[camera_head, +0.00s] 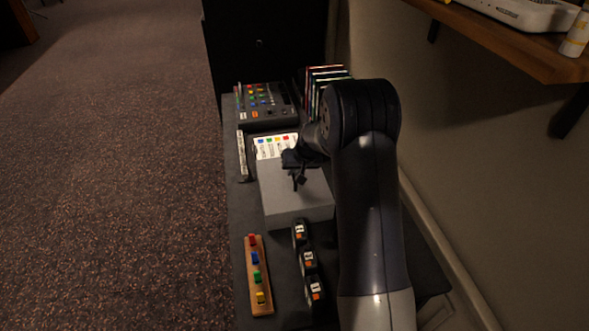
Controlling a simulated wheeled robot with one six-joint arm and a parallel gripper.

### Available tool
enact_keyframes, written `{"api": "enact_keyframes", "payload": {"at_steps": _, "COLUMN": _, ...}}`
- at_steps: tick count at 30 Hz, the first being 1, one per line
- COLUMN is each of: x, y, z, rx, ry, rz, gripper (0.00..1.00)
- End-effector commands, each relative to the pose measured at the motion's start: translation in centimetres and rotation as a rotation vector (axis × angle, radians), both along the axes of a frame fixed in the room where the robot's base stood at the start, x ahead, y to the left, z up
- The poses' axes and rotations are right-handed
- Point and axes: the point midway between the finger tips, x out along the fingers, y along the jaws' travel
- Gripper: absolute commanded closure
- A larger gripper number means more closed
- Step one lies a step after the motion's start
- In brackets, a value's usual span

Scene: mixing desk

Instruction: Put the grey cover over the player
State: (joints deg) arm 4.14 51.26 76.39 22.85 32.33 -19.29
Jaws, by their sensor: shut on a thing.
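The grey cover (292,203) is a plain box shape near the middle of the desk. My gripper (298,177) is above its top and shut on it; the exact grip point is small and dark. Just behind the cover, a dark-edged unit with a white panel and a row of coloured squares (276,145) shows, probably the player. The cover hides the near part of this unit from view. I cannot tell whether the cover rests on it or hangs above it.
A mixer (268,101) with coloured buttons stands behind, beside upright cases (321,82). A thin labelled strip (242,155) lies left. A wall and shelf (510,38) bound the right.

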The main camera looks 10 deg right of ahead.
Motion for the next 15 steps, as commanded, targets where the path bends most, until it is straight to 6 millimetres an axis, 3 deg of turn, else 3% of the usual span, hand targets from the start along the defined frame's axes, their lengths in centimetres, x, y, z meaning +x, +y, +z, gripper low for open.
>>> {"api": "enact_keyframes", "payload": {"at_steps": 11, "x": 0.05, "y": 0.00, "z": -0.56, "rx": 0.000, "ry": -0.002, "rz": 0.001, "gripper": 1.00}}
{"api": "enact_keyframes", "payload": {"at_steps": 12, "x": 0.02, "y": 0.00, "z": -0.51, "rx": 0.000, "ry": 0.000, "rz": 0.001, "gripper": 0.88}}
{"api": "enact_keyframes", "payload": {"at_steps": 15, "x": 0.02, "y": 0.01, "z": -0.44, "rx": 0.000, "ry": 0.000, "rz": 0.001, "gripper": 0.80}}
